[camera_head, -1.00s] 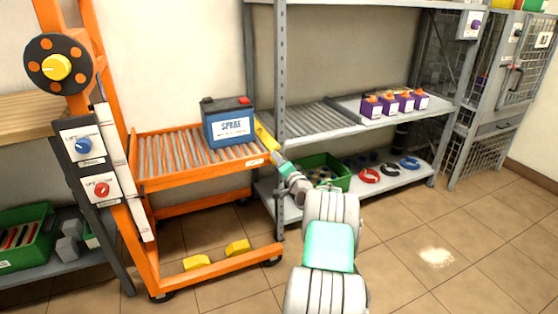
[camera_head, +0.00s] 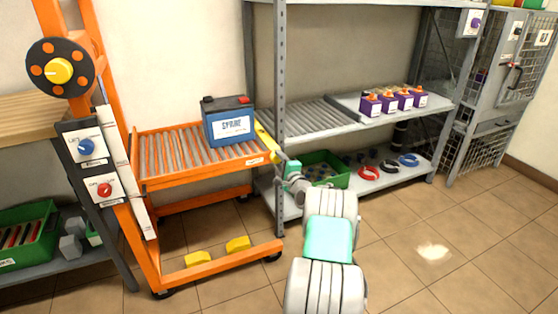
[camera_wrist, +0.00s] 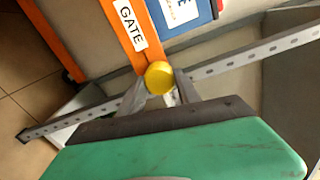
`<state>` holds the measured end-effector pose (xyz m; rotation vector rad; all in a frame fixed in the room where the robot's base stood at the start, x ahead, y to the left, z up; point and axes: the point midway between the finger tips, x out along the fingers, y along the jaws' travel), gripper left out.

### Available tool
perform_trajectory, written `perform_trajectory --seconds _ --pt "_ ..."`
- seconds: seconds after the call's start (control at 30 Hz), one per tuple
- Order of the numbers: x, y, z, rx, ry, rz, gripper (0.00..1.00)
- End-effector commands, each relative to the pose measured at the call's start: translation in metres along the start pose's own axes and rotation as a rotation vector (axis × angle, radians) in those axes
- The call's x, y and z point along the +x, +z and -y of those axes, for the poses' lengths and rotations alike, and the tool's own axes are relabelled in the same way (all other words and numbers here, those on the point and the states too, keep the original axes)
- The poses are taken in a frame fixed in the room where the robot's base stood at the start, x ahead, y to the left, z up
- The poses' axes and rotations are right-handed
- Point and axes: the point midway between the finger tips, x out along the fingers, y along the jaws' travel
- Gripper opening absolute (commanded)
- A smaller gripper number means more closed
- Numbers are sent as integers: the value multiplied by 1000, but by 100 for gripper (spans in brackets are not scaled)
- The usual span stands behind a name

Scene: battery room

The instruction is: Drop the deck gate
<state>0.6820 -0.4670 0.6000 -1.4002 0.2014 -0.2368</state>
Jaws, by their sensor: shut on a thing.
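The deck gate shows in the head view as a yellow bar (camera_head: 265,138) at the right end of the orange cart's roller deck (camera_head: 168,153). It slants down toward the right, beside the grey shelf post. My gripper (camera_head: 280,158) is at the bar's lower right end. In the wrist view, a round yellow knob (camera_wrist: 159,76) sits between my gripper's fingers (camera_wrist: 162,92), which are shut on it. An orange strip with a white "GATE" label (camera_wrist: 130,25) runs up from the knob. A blue battery (camera_head: 229,124) with a dark top stands upright on the deck, left of the gate.
The grey shelf (camera_head: 312,122) with rollers stands close to the right of the deck. Its lower level holds a green bin (camera_head: 340,181) and several cable rings. Several purple batteries (camera_head: 387,104) stand above. The cart's post carries a blue knob (camera_head: 86,147) and a red knob (camera_head: 104,189).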

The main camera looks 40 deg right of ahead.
Motion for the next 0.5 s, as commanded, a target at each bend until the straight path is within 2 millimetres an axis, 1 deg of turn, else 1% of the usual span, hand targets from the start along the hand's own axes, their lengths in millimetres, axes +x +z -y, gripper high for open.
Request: perform_trajectory --seconds 0.43,0.47,0.5 --pt "-1 0 -2 15 2 -1 0" --pt "-1 -1 -2 15 2 -1 40" --pt "-1 -1 -2 15 2 -1 44"
